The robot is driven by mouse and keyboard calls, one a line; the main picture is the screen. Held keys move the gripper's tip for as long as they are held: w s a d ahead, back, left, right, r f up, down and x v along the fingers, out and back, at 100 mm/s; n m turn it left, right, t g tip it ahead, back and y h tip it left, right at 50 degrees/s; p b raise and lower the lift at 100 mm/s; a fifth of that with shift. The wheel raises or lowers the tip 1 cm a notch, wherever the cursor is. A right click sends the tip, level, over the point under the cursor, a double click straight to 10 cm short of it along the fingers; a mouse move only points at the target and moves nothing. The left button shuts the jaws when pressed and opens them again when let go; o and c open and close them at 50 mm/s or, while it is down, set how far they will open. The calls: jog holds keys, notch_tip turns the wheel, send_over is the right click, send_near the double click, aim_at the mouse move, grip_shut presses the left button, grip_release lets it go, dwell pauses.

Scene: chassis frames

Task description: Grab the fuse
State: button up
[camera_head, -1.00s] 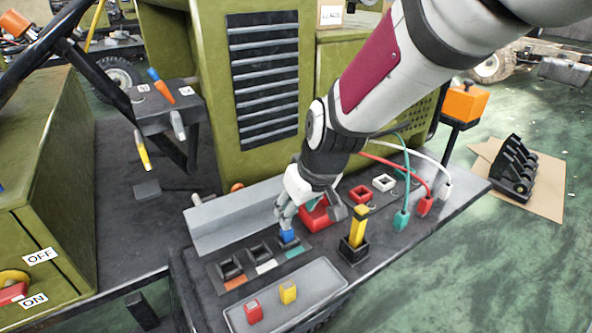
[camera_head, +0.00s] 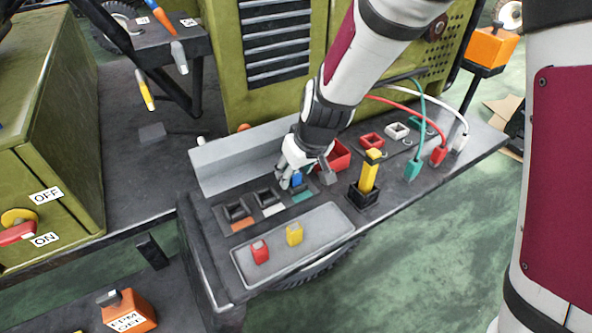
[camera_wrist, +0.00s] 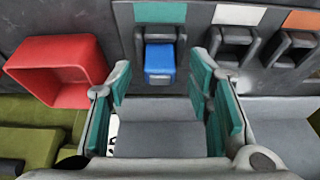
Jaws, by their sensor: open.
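A blue fuse (camera_head: 297,179) sits in a dark socket by a teal label on the panel; in the wrist view the blue fuse (camera_wrist: 160,62) stands between and just beyond my fingertips. My gripper (camera_wrist: 160,95) is open, with one teal-padded finger on each side and nothing held. In the head view my gripper (camera_head: 291,176) is right at the blue fuse and partly hides it. A red fuse (camera_head: 260,251) and a yellow fuse (camera_head: 294,233) stand in a grey tray (camera_head: 330,240) in front of the panel.
Two empty dark sockets with a white label (camera_head: 273,209) and an orange label (camera_head: 241,224) lie left of the blue fuse. A red open box (camera_wrist: 58,72) is close to my gripper's left in the wrist view. A yellow-handled lever (camera_head: 369,172) stands to the right.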

jog(key=c, duration=1)
jog(key=shift+r, duration=0.1)
